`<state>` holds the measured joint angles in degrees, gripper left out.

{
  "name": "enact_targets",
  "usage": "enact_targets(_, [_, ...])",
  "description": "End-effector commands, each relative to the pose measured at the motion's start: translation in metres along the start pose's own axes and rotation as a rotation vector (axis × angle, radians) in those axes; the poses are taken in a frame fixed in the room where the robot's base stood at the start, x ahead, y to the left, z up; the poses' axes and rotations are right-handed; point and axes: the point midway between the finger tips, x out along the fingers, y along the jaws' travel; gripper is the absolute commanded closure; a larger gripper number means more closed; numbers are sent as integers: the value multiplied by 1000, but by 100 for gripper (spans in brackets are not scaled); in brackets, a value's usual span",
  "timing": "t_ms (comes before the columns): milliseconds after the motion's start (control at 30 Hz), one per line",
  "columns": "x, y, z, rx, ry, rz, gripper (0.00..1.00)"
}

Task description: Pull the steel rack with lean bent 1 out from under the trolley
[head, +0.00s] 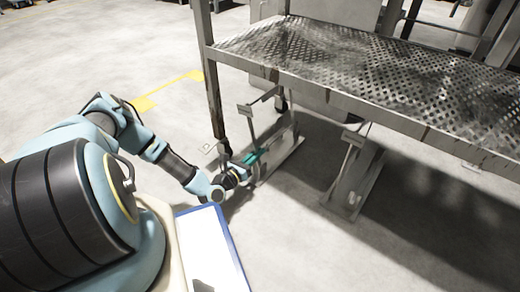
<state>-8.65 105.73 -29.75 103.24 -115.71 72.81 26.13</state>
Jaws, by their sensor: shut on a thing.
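A steel rack (285,152) stands on the floor under the near left end of the trolley (330,71). It has a long flat base and a thin bent upright with a small plate at its top. My gripper (256,159), with teal fingers, reaches in low from the left and is shut on the near left part of this rack. The exact grip is small and partly hidden by the fingers. A second similar steel rack (350,184) stands to the right under the trolley, apart from my gripper. No label tells which rack is number 1.
The trolley's dark left leg (213,95) comes down close behind my gripper, with a caster at its foot. A blue-edged white panel (213,250) lies in front. Yellow floor marking (165,90) is at the back left. The floor at the front right is clear, partly shadowed.

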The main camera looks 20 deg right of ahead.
Motion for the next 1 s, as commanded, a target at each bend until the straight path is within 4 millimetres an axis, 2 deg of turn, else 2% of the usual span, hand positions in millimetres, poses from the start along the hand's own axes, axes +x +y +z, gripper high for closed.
enact_targets(367, [-6, 0, -4, -2, 10, 1, 100])
enact_targets(1000, [-56, -4, -2, -9, 8, -2, 100])
